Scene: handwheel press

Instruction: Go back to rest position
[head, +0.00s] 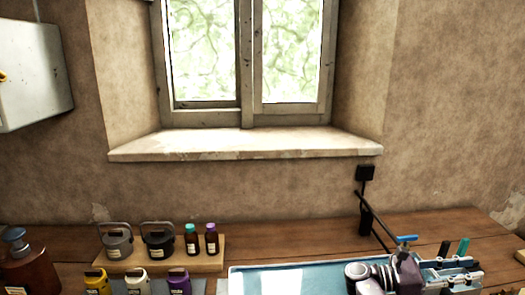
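My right gripper (472,269) is at the bottom right, low over the workbench. Its grey wrist is at the left and its fingers point right. The two fingers appear apart, with a narrow gap and nothing seen between them. My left gripper is not in view. The press itself cannot be made out clearly; a blue lever (406,239) shows just behind my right gripper's body, and what it belongs to is hidden.
A blue tray (290,281) lies on the wooden workbench (300,234). A wooden rack (215,262) holds dark pots and small bottles at left. A brown pump bottle (25,268) stands far left. Dark and green handles stand behind my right fingers.

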